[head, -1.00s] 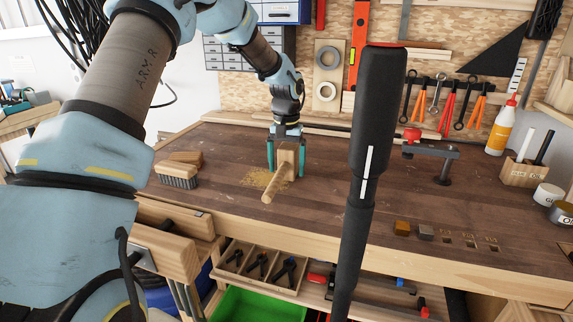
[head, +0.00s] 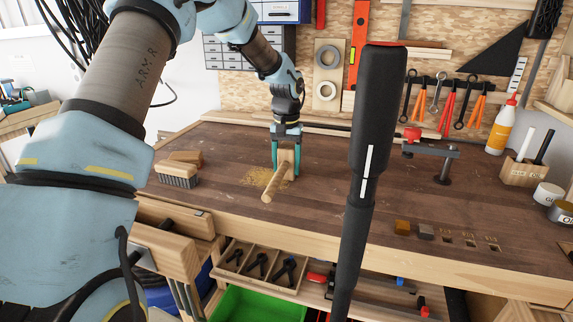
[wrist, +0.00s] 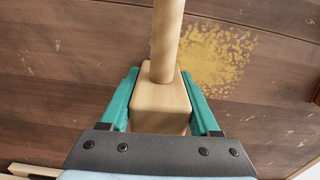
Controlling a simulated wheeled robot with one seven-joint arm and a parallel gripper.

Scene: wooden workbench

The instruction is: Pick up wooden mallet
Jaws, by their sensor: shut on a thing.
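The wooden mallet lies on the workbench (head: 340,215), its pale block head (head: 286,160) at the back and its round handle (head: 271,189) pointing toward the front. My gripper (head: 285,165) reaches down from above with its teal fingers on either side of the head. In the wrist view, the mallet head (wrist: 160,103) sits between the two fingers of my gripper (wrist: 164,108), which are shut on it. The handle (wrist: 166,40) runs away toward the top of that view. The head's lower part is hidden behind the gripper body.
Sawdust (head: 258,177) lies beside the mallet. A brush (head: 177,175) is to the left. A clamp (head: 440,165), glue bottle (head: 500,128) and marker block (head: 520,172) stand on the right. A dark post (head: 375,120) crosses the head view. The bench middle is mostly clear.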

